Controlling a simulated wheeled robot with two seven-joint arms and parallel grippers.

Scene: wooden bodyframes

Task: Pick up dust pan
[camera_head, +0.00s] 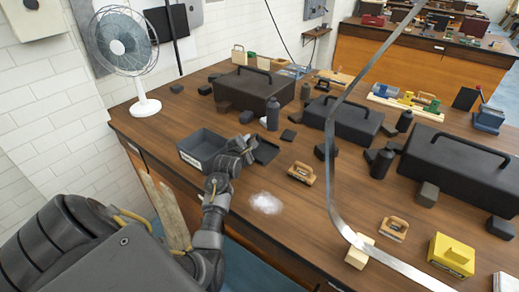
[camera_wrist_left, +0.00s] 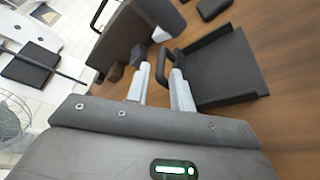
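The black dust pan (camera_head: 266,151) lies flat on the wooden workbench, just right of my left gripper (camera_head: 249,149) in the head view. In the left wrist view the dust pan (camera_wrist_left: 222,72) shows its flat tray and a looped black handle. My left gripper (camera_wrist_left: 158,85) is open with its two pale fingers apart. One bar of the handle shows between the fingertips, and the right finger is close to the loop. I cannot tell whether it touches. My right gripper is not in view.
A dark open box (camera_head: 201,150) stands close to the left of my gripper. A white dust pile (camera_head: 266,203) and a wooden-handled brush (camera_head: 302,173) lie nearby on the bench. A grey bottle (camera_head: 273,114) and a black toolbox (camera_head: 253,86) stand behind.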

